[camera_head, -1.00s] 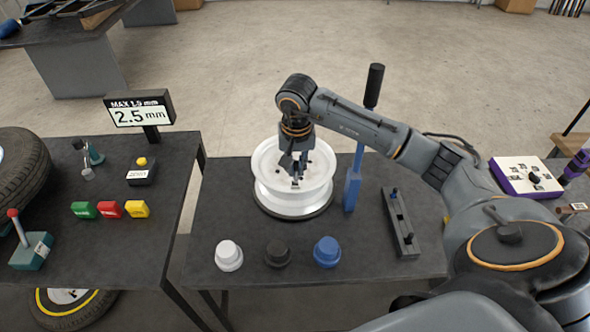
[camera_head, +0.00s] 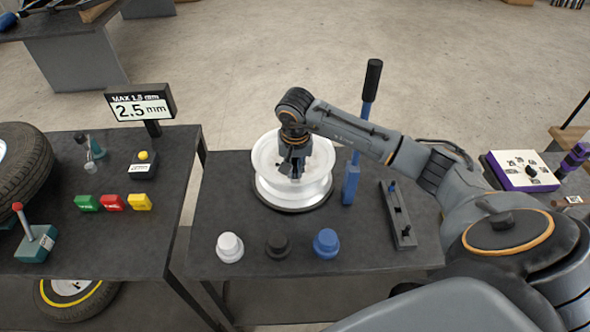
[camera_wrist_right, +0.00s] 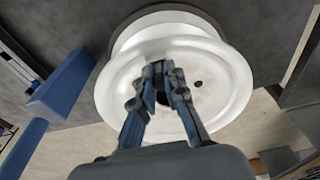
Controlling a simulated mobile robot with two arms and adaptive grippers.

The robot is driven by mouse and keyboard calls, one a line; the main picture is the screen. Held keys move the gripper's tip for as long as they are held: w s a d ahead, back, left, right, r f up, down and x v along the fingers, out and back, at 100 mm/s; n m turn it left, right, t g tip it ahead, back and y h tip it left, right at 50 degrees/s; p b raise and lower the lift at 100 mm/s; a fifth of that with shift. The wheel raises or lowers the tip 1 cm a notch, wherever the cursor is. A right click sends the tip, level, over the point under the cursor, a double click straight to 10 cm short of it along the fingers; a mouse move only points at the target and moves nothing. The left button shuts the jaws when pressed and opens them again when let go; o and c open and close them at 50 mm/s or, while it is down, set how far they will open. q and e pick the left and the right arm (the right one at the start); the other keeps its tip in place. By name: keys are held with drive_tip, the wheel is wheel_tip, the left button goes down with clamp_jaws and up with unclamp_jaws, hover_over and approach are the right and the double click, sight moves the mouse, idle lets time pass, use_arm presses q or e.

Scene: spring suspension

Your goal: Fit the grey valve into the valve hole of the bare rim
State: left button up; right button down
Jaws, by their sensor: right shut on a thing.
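The bare rim (camera_head: 265,190) is white and lies flat on a round dark base on the middle table. It also shows in the right wrist view (camera_wrist_right: 225,90), with a small dark hole (camera_wrist_right: 197,84) in its face right of the fingers. My right gripper (camera_head: 296,174) points down over the middle of the rim, its fingertips inside the rim's outline. The fingers also show in the right wrist view (camera_wrist_right: 163,80), closed together. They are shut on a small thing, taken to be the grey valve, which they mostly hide. I cannot tell whether it touches the rim. My left gripper is out of view.
A blue lever post (camera_head: 360,135) stands close right of the rim, with a dark rack (camera_head: 398,216) beyond it. White (camera_head: 230,247), black (camera_head: 277,246) and blue (camera_head: 326,243) caps stand in front. A display (camera_head: 140,107) reading 2.5 mm is at left.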

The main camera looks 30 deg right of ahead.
drive_tip(key=shift+s+a+f, duration=0.1)
drive_tip(key=shift+s+f, duration=0.25)
drive_tip(key=shift+f, duration=0.2)
drive_tip(key=c, duration=1.4)
unclamp_jaws()
drive_tip(key=shift+f, duration=0.1)
drive_tip(key=shift+w+f, duration=0.1)
drive_tip(key=shift+w, duration=0.05)
